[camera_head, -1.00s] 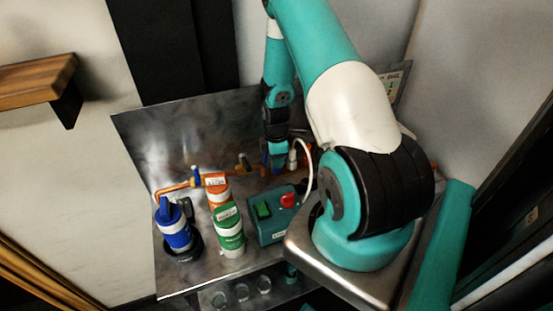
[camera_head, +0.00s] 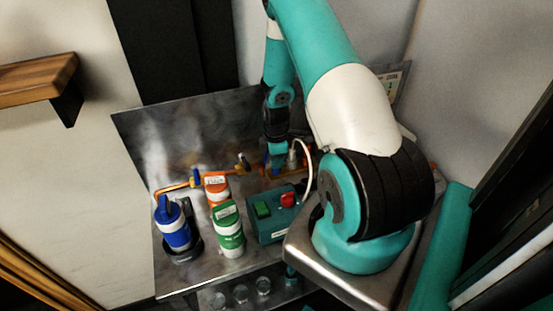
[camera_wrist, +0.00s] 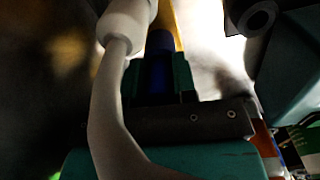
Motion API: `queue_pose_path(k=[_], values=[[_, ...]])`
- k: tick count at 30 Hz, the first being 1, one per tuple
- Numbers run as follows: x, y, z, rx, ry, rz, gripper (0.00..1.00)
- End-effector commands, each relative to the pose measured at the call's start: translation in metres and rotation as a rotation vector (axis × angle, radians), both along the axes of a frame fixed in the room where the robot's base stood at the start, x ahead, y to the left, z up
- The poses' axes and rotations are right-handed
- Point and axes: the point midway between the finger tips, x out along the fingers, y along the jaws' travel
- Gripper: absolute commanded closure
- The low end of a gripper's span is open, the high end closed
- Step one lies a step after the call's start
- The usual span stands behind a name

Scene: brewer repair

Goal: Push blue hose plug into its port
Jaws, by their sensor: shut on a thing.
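The blue hose plug (camera_wrist: 160,48) shows as a dark blue cylinder at the top middle of the wrist view. My gripper (camera_wrist: 159,82) is shut on it, with a finger on each side. A white hose (camera_wrist: 112,110) with a thicker white end (camera_wrist: 126,20) runs just left of the gripper. In the head view my gripper (camera_head: 277,160) is low over the back of the metal bench, by the copper pipe line. The port is hidden, and I cannot tell whether the plug touches it.
A teal box (camera_head: 272,215) with a green switch and red knob stands in front of my gripper. Green (camera_head: 228,230) and orange (camera_head: 216,187) canisters and a blue jug (camera_head: 173,228) stand left. The copper pipe (camera_head: 172,187) runs along the back. A metal backsplash (camera_head: 170,135) rises behind.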

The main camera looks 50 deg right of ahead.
Motion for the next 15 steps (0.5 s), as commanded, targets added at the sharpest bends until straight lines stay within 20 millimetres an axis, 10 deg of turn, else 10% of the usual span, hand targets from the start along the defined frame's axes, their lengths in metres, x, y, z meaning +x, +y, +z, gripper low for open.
queue_pose_path(k=[11, 12, 15], values=[[-0.0054, 0.0036, -0.0181, 0.009, 0.015, 0.000, 0.98], [-0.0053, 0.0036, -0.0182, 0.009, 0.015, 0.000, 0.70], [-0.0058, 0.0041, -0.0184, 0.009, 0.016, 0.000, 0.47]])
